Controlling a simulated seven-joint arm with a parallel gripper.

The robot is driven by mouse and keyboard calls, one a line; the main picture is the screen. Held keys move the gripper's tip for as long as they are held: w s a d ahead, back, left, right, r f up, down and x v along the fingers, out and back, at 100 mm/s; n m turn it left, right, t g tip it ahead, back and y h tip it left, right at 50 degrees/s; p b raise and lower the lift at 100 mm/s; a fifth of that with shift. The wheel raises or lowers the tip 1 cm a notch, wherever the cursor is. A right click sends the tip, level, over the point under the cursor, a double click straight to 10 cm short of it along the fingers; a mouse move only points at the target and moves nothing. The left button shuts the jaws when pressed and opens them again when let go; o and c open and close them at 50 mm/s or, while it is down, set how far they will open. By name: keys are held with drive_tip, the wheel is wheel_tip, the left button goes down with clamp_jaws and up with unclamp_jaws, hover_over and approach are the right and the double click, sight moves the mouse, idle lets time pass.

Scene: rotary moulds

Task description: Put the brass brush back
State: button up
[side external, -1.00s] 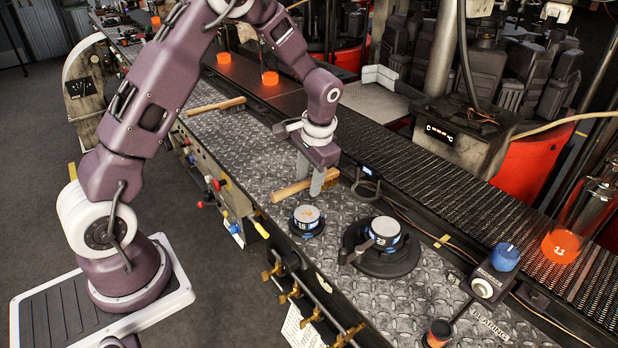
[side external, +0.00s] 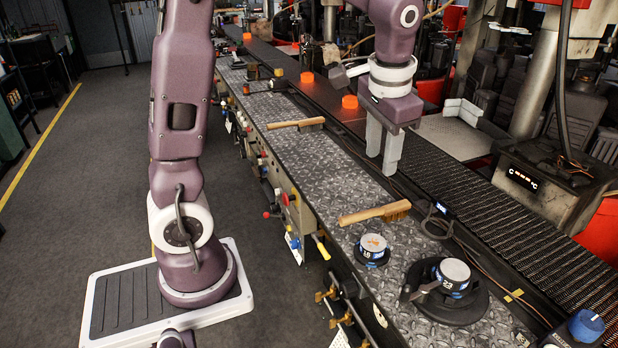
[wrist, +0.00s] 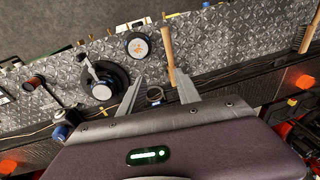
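A brush with a wooden handle and golden-brown bristles (side external: 375,213) lies on the metal tread plate, beside a small round dial block. A second wooden-handled brush (side external: 297,123) lies farther back on the same plate; its bristles look darker. My gripper (side external: 381,165) is above the plate near the conveyor, behind the nearer brush and apart from it. Its fingers are spread and empty. In the wrist view the nearer brush's handle (wrist: 167,42) shows beyond my open gripper (wrist: 158,76), close to the right finger. The second brush (wrist: 303,35) is at the far right.
The small dial block (side external: 372,247) and a larger black clamp fixture (side external: 446,290) stand in front of the nearer brush. A dark conveyor (side external: 485,200) runs behind the plate, with orange pucks (side external: 350,102) at its far end. The plate between the brushes is clear.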

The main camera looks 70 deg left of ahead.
drive_tip(key=s+d+r+t, duration=0.1)
drive_tip(key=s+d+t, duration=0.1)
drive_tip(key=s, duration=0.8)
drive_tip(key=s+d+r+t+h, duration=0.1)
drive_tip(key=s+d, duration=0.3)
drive_tip(key=s, duration=0.6)
drive_tip(key=shift+d+r+t+h, duration=0.15)
drive_tip(key=shift+r+t+h, duration=0.15)
drive_tip(key=shift+t, duration=0.3)
